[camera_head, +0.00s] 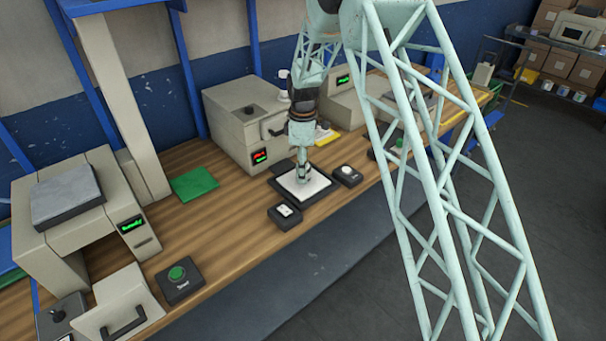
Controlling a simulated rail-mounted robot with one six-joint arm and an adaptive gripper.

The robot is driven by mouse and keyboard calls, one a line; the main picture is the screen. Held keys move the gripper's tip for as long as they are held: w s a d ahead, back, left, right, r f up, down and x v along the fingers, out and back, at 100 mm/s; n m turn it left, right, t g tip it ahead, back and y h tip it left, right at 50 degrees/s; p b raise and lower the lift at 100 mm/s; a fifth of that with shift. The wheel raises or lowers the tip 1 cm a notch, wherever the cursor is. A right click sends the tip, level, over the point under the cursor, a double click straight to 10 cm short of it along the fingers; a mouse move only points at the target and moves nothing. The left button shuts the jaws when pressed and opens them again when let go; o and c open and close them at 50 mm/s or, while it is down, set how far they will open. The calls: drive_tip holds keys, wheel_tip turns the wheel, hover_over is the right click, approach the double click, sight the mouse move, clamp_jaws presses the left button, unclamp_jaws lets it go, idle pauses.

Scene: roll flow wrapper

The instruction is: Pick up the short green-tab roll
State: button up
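My gripper (303,180) points straight down at a white square pad with a black border (322,186) on the wooden bench. Its fingertips are at or just above the pad; I cannot tell whether they touch it. The fingers are too small and overlapped to show whether they are open or shut, or whether anything is between them. I cannot make out a short roll with a green tab. It may be hidden by the gripper or the arm.
Two small black boxes, one on the right (347,175) and one in front (285,216), flank the pad. A beige machine (225,125) stands behind. A green mat (195,183) lies left. A green-button box (178,279) sits near the front edge, beside another beige machine (75,250).

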drive_tip(key=shift+r, duration=1.3)
drive_tip(key=s+d, duration=0.1)
drive_tip(key=s, duration=0.6)
drive_tip(key=s+d+r, duration=0.1)
drive_tip(key=s+d, duration=0.1)
drive_tip(key=s, duration=0.6)
drive_tip(key=shift+s+d+r, duration=0.2)
drive_tip(key=shift+s+d, duration=0.05)
drive_tip(key=shift+d, duration=0.1)
